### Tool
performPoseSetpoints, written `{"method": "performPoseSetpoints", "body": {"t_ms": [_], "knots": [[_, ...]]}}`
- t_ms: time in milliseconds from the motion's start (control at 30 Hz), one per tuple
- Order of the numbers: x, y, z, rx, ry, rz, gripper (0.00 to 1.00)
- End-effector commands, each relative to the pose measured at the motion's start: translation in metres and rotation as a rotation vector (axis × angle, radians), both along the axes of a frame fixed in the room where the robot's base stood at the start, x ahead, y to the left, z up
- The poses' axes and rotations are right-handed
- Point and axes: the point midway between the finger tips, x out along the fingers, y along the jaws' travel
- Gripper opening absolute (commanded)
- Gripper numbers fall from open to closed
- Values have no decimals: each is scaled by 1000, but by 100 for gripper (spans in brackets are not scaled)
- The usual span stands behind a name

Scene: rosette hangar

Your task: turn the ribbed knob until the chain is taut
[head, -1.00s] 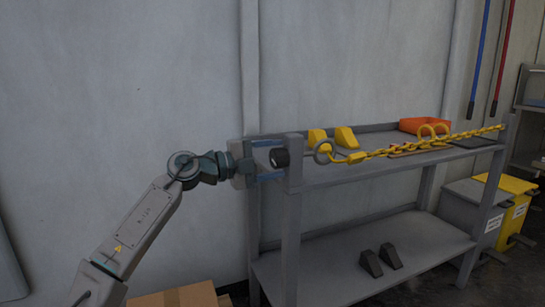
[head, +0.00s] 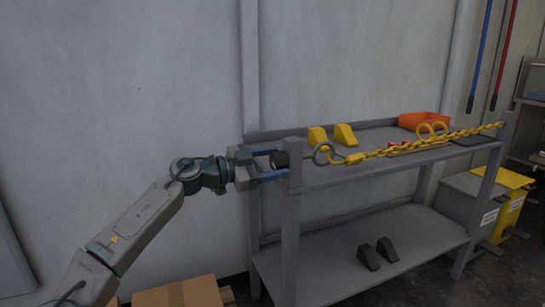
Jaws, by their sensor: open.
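The dark ribbed knob (head: 281,159) is at the left end post of the grey rack. My gripper (head: 276,164) reaches in from the left with its blue fingers apart, one above and one below the knob's left side. I cannot tell whether either finger touches the knob. To the right of the post, a grey ring (head: 323,153) joins the yellow chain (head: 400,148). The chain runs above the top shelf to the far right post and looks nearly straight; any slight slack is hard to judge.
The rack's top shelf (head: 375,136) holds yellow wedges (head: 344,135) and an orange tray (head: 424,121). Dark wedges (head: 387,249) sit on the lower shelf. A cardboard box (head: 180,294) is on the floor below my arm. Grey and yellow bins (head: 515,205) stand at right.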

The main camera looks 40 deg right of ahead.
Motion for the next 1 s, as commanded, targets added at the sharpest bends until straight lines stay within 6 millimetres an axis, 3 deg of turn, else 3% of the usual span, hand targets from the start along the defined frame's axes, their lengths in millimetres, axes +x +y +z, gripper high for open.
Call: {"method": "performPoseSetpoints", "body": {"t_ms": [500, 1000], "knots": [[0, 0, 5, 156, 595, 2, 60], [0, 0, 3, 260, 1001, 1, 60]]}}
